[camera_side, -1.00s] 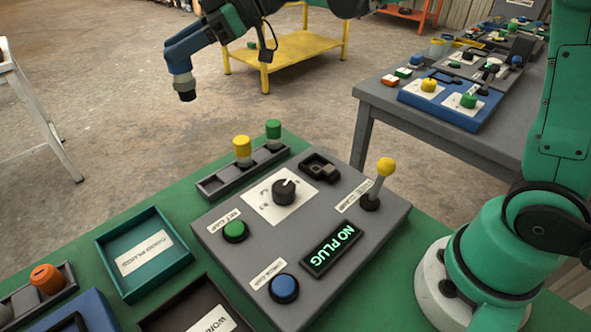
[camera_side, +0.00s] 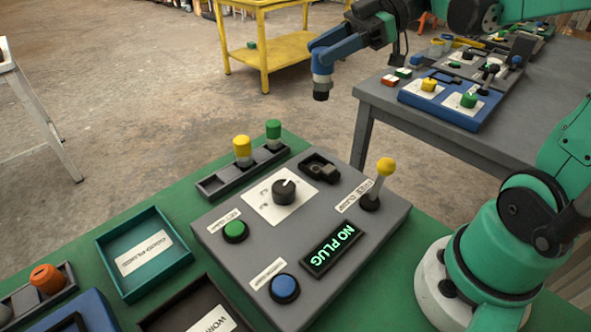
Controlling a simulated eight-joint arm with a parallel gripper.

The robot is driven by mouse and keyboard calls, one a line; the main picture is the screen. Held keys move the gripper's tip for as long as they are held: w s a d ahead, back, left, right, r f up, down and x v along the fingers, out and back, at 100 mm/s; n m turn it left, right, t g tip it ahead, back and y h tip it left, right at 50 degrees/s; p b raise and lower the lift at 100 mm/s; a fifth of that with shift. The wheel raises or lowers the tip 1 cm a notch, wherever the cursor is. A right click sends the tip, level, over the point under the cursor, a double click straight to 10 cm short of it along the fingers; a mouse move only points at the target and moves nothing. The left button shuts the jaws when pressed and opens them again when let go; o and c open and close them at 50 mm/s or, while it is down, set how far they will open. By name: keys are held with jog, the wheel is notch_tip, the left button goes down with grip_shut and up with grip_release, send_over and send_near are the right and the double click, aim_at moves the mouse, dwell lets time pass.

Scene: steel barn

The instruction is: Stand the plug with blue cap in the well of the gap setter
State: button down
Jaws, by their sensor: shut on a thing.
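My gripper (camera_side: 325,52) hangs above the floor beyond the bench, behind the gap setter in the picture and well above it. It is shut on the plug with blue cap (camera_side: 321,84), whose dark lower end points down; the blue of the cap and of the jaw parts is hard to tell apart. The gap setter (camera_side: 225,262) is a grey sloped box on the green bench. Its well (camera_side: 319,168) is in a dark block at the back edge and looks empty. The display (camera_side: 331,251) reads "NO PLUG". The yellow-knobbed lever (camera_side: 385,168) stands upright to the right.
A dark rack (camera_side: 211,186) behind the gap setter holds a yellow-capped plug (camera_side: 242,147) and a green-capped plug (camera_side: 274,131). A teal tray (camera_side: 176,262) at left is empty. An orange-capped plug (camera_side: 45,279) stands at far left. A grey table (camera_side: 430,125) is at right.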

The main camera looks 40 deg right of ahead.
notch_tip(320, 180, down, 14)
jog(key=shift+f, duration=0.25)
dwell(0.4)
jog(key=shift+f, duration=0.1)
jog(key=shift+c, duration=2.1)
grip_release()
jog(key=v, duration=0.7)
jog(key=s+a+r+m+t+h, duration=0.1)
jog(key=a+r+m+h, duration=0.1)
jog(key=a+m+h, duration=0.6)
jog(key=shift+s+r+m+h, duration=0.25)
jog(key=shift+r+m+h, duration=0.05)
jog(key=shift+m+h, duration=1.95)
